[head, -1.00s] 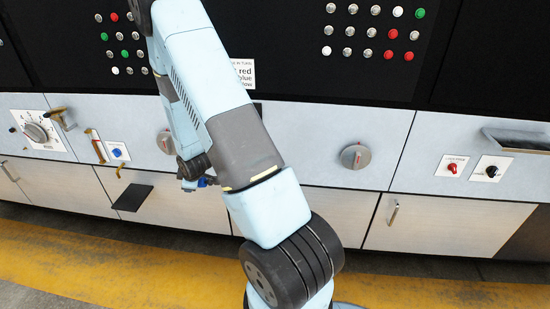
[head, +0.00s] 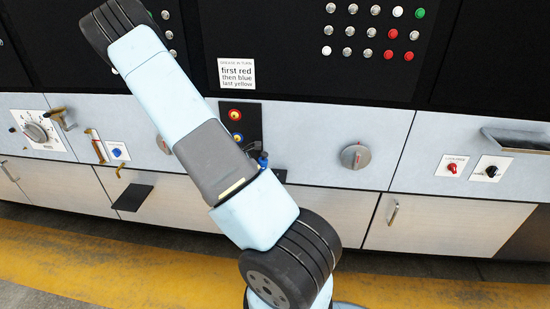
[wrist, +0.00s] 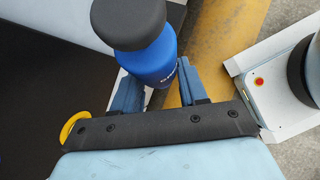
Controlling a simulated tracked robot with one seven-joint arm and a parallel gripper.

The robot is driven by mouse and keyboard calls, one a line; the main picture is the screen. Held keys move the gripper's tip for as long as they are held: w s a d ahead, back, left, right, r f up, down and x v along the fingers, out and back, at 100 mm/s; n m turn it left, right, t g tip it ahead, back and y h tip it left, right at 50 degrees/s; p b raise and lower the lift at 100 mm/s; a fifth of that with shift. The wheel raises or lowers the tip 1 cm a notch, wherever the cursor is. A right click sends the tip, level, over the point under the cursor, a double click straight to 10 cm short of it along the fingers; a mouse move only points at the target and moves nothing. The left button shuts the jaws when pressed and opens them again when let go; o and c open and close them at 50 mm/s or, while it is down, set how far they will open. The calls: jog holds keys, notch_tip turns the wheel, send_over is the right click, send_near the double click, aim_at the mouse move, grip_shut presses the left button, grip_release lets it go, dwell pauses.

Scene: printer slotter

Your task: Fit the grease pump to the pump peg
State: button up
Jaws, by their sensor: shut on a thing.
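The grease pump, a blue bottle (wrist: 150,60) with a dark grey cap, is between the blue fingers of my gripper (wrist: 157,88) in the wrist view. The fingers are shut on its blue body, and the cap points to the top of that picture. In the head view my gripper is small and partly behind my arm, with a bit of blue (head: 263,160) beside it, in front of the lower part of a black panel (head: 254,122). I cannot tell which part is the pump peg. A brass peg (head: 121,171) sticks out above a black shelf (head: 132,197) at the left.
The black panel has a red ring (head: 235,115) and a blue ring (head: 238,137). A yellow ring (wrist: 75,126) shows in the wrist view. A sign (head: 237,74) reads first red, then blue, last yellow. A grey knob (head: 355,156) is to the right. The floor in front is clear.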

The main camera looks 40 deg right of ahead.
jog(key=shift+g+h, duration=0.6)
jog(key=shift+h, duration=0.1)
jog(key=d+r, duration=0.1)
jog(key=d, duration=0.1)
jog(key=s+d+r, duration=0.1)
jog(key=d+r, duration=0.1)
jog(key=s+d+r, duration=0.1)
jog(key=d, duration=0.1)
jog(key=shift+s+d+r, duration=0.2)
jog(key=shift+d+r, duration=0.05)
jog(key=shift+r, duration=0.1)
jog(key=shift+d+r, duration=0.15)
jog(key=shift+r+n, duration=0.2)
jog(key=shift+n, duration=0.2)
jog(key=shift+f, duration=2.5)
jog(key=shift+f, duration=1.05)
jog(key=o, duration=1.1)
jog(key=v, duration=1.4)
jog(key=shift+f, duration=0.25)
